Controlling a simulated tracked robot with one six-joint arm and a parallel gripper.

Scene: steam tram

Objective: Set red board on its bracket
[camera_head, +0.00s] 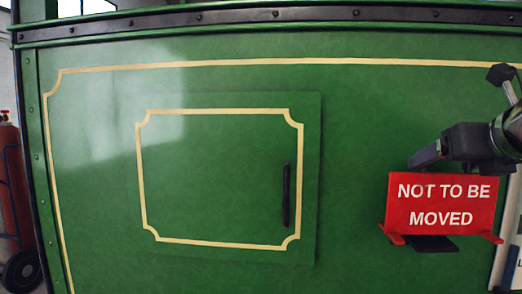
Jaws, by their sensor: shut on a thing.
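The red board (441,205), with white letters "NOT TO BE MOVED", is upright in front of the green tram side at the right. My gripper (427,160) comes in from the right and is shut on the board at its upper edge. Part of the fingers is hidden behind the board. Small red pieces stick out at the board's lower left (391,233) and lower right (490,237) corners. A dark flat piece (432,244) shows below its bottom edge. I cannot tell which of these belong to the bracket, nor whether the board rests on it.
A green door panel (218,175) with a cream line and a dark vertical handle (286,195) is left of the board. A white notice (508,235) is at the right edge. A red cylinder on a wheeled trolley (20,272) stands at the far left.

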